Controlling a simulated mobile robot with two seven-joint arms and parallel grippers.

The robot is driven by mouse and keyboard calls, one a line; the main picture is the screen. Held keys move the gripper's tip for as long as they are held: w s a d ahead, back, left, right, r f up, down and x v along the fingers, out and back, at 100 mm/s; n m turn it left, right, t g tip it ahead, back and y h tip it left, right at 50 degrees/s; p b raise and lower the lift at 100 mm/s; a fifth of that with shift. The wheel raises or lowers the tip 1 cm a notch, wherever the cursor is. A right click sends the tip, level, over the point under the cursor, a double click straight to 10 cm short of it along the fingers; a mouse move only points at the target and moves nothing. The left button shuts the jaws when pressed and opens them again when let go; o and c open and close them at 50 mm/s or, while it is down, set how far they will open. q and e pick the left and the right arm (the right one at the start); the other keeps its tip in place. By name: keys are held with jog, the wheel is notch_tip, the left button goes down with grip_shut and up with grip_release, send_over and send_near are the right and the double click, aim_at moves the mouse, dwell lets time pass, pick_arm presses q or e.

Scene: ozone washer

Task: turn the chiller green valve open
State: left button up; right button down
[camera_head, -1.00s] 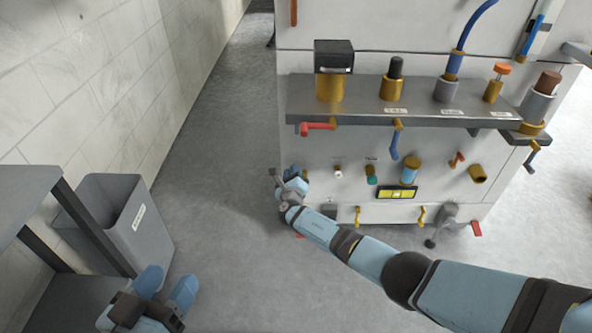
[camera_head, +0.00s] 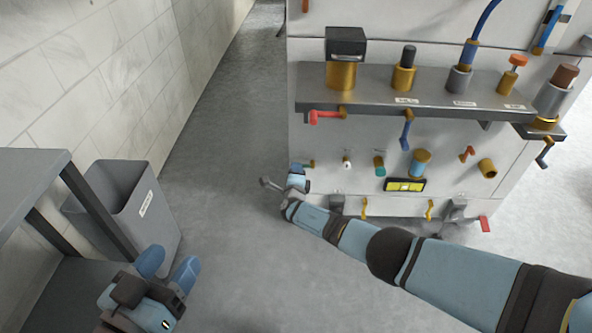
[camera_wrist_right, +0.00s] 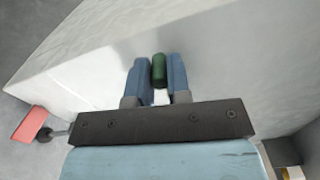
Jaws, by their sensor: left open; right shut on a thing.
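The green valve handle (camera_wrist_right: 159,70) shows in the right wrist view as a short dark green cylinder on the pale machine panel. My right gripper (camera_wrist_right: 158,85) has its two blue fingers on either side of it and is shut on it. In the head view my right gripper (camera_head: 298,180) is at the lower left of the machine front, and the green handle is hidden there. A brass fitting (camera_head: 309,163) shows just above and beside the fingers. My left gripper (camera_head: 168,268) is open and empty at the lower left, away from the machine.
The machine shelf (camera_head: 430,98) juts out above my right gripper. A red lever (camera_head: 326,116) and a blue lever (camera_head: 406,132) hang below it. A grey bin (camera_head: 150,220) and a grey table (camera_head: 35,180) stand at the left. The floor between bin and machine is clear.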

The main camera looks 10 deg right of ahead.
pick_arm(q)
jog(key=shift+f, duration=0.1)
pick_arm(e)
jog(key=shift+f, duration=0.1)
dwell(0.3)
jog(key=c, duration=1.1)
grip_release()
pick_arm(q)
notch_tip(320, 180, up, 7)
jog(key=a+n+t+y+p, duration=0.1)
jog(key=n+t+p, duration=0.1)
jog(key=p, duration=0.8)
jog(key=shift+s, duration=0.4)
pick_arm(e)
jog(key=shift+v, duration=6.9)
